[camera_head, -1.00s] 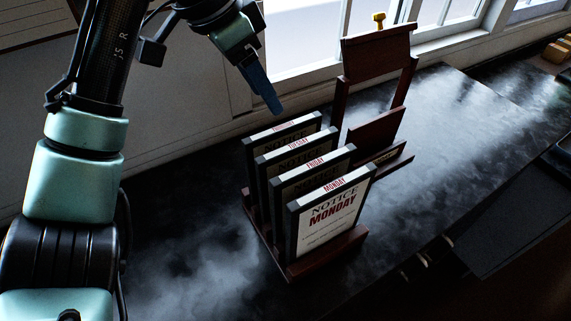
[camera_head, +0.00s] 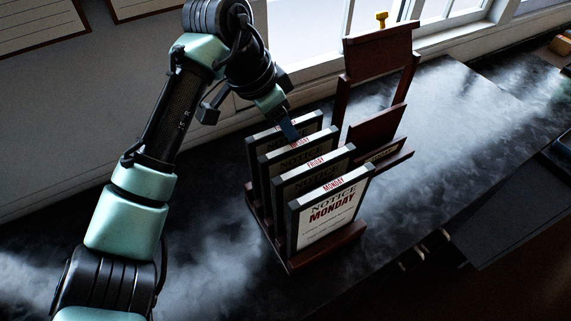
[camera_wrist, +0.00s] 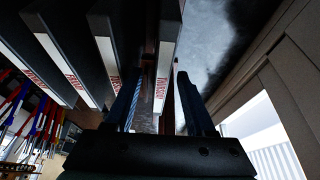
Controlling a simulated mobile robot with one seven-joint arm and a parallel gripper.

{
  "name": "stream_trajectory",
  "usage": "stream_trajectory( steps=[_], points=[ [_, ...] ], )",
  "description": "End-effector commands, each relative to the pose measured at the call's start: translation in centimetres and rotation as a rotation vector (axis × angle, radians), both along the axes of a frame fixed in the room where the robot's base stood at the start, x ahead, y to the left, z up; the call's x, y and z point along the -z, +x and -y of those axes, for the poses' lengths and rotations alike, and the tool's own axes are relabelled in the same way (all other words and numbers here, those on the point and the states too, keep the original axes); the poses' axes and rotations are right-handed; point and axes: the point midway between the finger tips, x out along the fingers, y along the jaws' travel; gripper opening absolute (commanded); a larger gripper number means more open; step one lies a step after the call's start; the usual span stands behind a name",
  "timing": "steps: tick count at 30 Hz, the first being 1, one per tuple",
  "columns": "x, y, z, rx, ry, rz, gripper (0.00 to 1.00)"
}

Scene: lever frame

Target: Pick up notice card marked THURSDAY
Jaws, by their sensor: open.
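The THURSDAY notice card (camera_head: 311,122) is the rearmost card in the dark wooden rack (camera_head: 345,240), upright, its label partly hidden by my gripper in the head view. In the wrist view the THURSDAY card (camera_wrist: 168,35) shows its white edge and red lettering. My gripper (camera_head: 293,136) is at the top edge of the card in the head view. In the wrist view my gripper (camera_wrist: 160,80) is open, with one finger on each side of the THURSDAY card's edge. I cannot tell whether the fingers touch it.
The TUESDAY (camera_head: 298,143), FRIDAY (camera_head: 318,162) and MONDAY (camera_head: 335,205) cards stand in front of it, closely spaced. A dark wooden frame (camera_head: 409,85) with a yellow knob (camera_head: 381,17) stands behind right. A window is behind.

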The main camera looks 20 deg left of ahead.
Motion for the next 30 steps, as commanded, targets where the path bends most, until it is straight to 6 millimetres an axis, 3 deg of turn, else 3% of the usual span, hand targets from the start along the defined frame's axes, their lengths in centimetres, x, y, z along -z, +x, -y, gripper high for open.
stream_trajectory(
  steps=[23, 24, 30],
  points=[
    [0.46, -0.01, 0.02, 0.0, -0.001, -0.001, 0.55],
    [0.46, -0.01, 0.0, 0.0, -0.001, -0.001, 0.53],
    [0.46, -0.01, 0.0, 0.0, 0.0, 0.0, 0.17]
  ],
)
